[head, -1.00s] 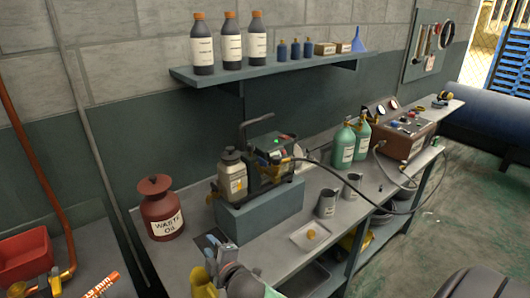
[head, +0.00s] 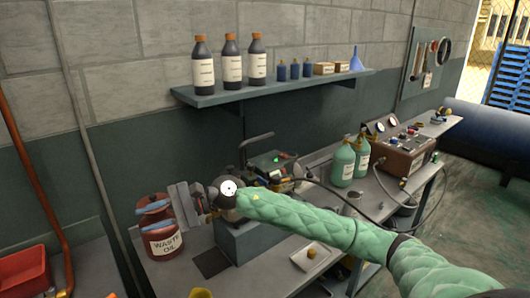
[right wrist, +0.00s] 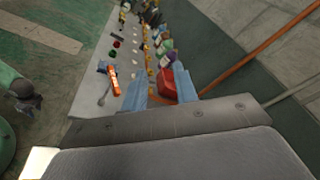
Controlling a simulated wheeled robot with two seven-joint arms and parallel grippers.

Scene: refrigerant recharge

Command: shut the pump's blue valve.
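The pump (head: 268,160), a dark machine with a small green light, stands on a grey-blue block on the bench. My right arm crosses in front of its lower part and hides much of it. I cannot make out the blue valve in either view. My right gripper (head: 160,210) points left, left of the pump and in front of the red waste oil can (head: 163,243). In the right wrist view, the two pale blue fingers of this gripper (right wrist: 160,84) stand apart, with a red thing visible beyond them. My left gripper does not show.
Green bottles (head: 344,162) and a brown gauge box (head: 403,152) with a black hose stand right of the pump. A shelf (head: 270,87) with bottles hangs above. A white tray (head: 298,262) lies in front. A red bin (head: 22,266) is at the lower left.

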